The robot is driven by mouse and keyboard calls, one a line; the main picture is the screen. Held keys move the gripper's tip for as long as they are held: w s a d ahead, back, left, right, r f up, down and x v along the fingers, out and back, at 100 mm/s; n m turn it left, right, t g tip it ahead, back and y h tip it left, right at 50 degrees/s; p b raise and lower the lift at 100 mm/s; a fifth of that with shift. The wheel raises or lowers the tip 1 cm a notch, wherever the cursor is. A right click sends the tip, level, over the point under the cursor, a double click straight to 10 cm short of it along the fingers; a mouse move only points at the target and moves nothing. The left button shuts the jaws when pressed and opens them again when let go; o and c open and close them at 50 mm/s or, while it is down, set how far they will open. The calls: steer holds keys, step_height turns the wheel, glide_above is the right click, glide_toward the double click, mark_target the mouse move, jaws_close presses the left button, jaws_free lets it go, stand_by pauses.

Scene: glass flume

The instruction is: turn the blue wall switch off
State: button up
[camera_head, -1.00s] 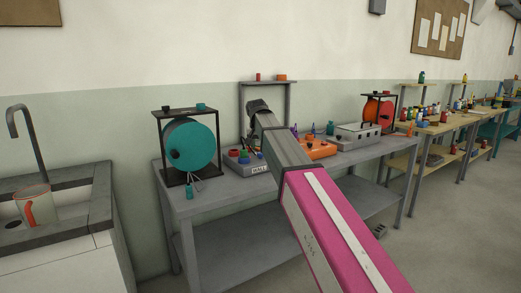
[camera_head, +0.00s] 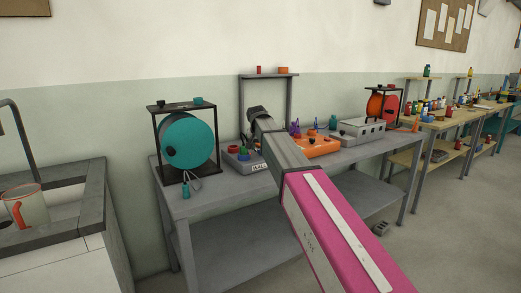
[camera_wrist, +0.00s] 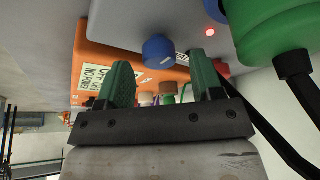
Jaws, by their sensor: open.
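A blue round knob (camera_wrist: 158,50) shows in the wrist view, just beyond and between my fingertips. I cannot tell whether they touch it. My gripper (camera_wrist: 163,68) has two green fingers, spread apart with nothing held between them. A small red light (camera_wrist: 210,32) glows near the knob, and a label (camera_wrist: 183,60) beside it is partly hidden. In the head view, a grey switch box (camera_head: 236,165) with red, blue and green knobs and a front label (camera_head: 261,167) sits on the bench. My arm covers its right side, and my gripper is hidden there.
The grey bench (camera_head: 215,200) also holds a teal reel (camera_head: 190,140) in a frame, an orange box (camera_head: 322,147) and a grey box (camera_head: 362,132). A sink unit stands left.

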steer(key=shift+w+f, duration=0.25)
steer(key=shift+f, duration=0.45)
steer(key=shift+d, duration=0.1)
steer(key=c, duration=0.9)
